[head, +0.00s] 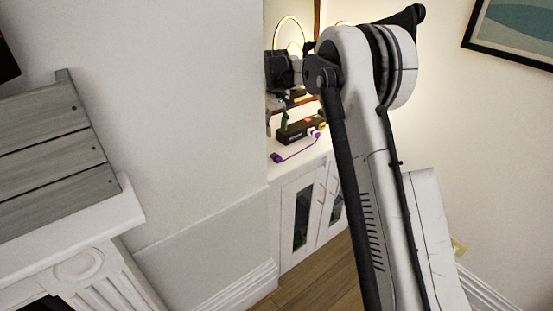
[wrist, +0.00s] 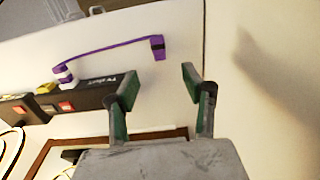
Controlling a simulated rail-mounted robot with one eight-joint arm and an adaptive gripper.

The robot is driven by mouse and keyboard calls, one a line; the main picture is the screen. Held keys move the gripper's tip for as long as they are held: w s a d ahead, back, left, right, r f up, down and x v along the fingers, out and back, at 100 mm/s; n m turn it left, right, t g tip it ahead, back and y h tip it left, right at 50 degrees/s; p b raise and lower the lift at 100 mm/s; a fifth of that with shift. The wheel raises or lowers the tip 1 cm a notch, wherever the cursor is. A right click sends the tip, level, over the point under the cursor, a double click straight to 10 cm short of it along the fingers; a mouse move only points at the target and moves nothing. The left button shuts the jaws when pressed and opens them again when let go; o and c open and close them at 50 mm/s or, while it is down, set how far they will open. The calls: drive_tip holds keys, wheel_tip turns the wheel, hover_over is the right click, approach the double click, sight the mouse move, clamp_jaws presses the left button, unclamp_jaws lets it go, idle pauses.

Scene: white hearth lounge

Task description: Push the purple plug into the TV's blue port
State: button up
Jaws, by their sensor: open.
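The purple plug (head: 277,157) lies on the white cabinet top near its front left edge, and it also shows in the wrist view (wrist: 158,46). Its purple cable runs to a purple-and-white end (wrist: 63,73) beside a black box. The black box (wrist: 90,92) carries white lettering that seems to read TV PORT; it also shows in the head view (head: 299,129). I cannot make out a blue port. My gripper (wrist: 160,82) is open and empty, its green-grey fingers apart, with the plug beyond the fingertips in the wrist view.
A second black box with a red patch (wrist: 17,109) stands left of the labelled box in the wrist view. A wood-framed mirror (head: 312,30) stands behind the cabinet top. A white wall (head: 170,110) closes in on the left. Cabinet doors (head: 303,215) are below.

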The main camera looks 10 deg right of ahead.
hover_over(277, 156)
drive_tip(key=f, duration=0.7)
drive_tip(key=shift+s+a+f, duration=0.1)
drive_tip(key=shift+s+a, duration=0.05)
drive_tip(key=shift+s, duration=0.05)
drive_tip(key=shift+w+f, duration=0.2)
drive_tip(key=shift+f, duration=2.45)
drive_tip(key=c, duration=1)
